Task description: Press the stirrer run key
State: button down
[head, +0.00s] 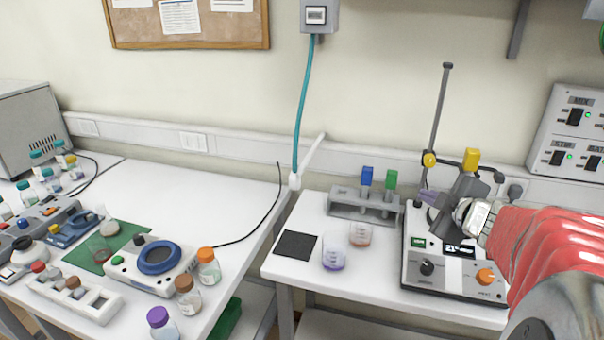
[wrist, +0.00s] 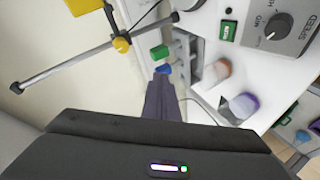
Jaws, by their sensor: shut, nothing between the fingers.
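The stirrer (head: 450,275) is a white hotplate unit at the right of the right-hand table, with a black speed knob (head: 427,268) and an orange knob (head: 486,277). A small green key (head: 418,243) sits on its front panel left of a dark display; the green key also shows in the wrist view (wrist: 228,31), beside the SPEED knob (wrist: 277,27). I cannot read its label. My gripper (head: 425,196) is shut and empty above the stirrer's rear left, apart from the green key. In the wrist view its closed fingers (wrist: 162,80) point toward the vial rack.
A grey rack (head: 365,207) with blue-capped and green-capped items stands left of the stirrer. Two beakers (head: 334,257) (head: 360,234) and a black mat (head: 296,245) are nearby. A rod stand (head: 440,120) with a yellow clamp rises behind. A switch panel (head: 575,135) is on the wall.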

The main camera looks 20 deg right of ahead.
jog(key=s+f+y, duration=0.1)
jog(key=s+f+n+y, duration=0.1)
jog(key=f+n, duration=0.1)
jog(key=f, duration=0.1)
jog(key=shift+s+d+g+y, duration=0.2)
jog(key=shift+s+g+y, duration=0.1)
jog(key=shift+s+y, duration=0.1)
jog(key=shift+f, duration=0.2)
jog(key=shift+w+d+f, duration=0.3)
jog(key=shift+w+f, duration=0.1)
jog(key=shift+f, duration=0.95)
jog(key=shift+w+d+f, duration=0.25)
jog(key=shift+w+f, duration=0.2)
jog(key=shift+f, duration=0.85)
jog(key=shift+w+d+f, duration=0.3)
jog(key=shift+w+f, duration=0.1)
jog(key=shift+f, duration=0.95)
jog(key=shift+w+d+f, duration=0.15)
jog(key=shift+f, duration=0.55)
jog(key=shift+r, duration=0.1)
jog(key=shift+s+r, duration=0.25)
jog(key=shift+r, duration=0.4)
jog(key=shift+a, duration=0.2)
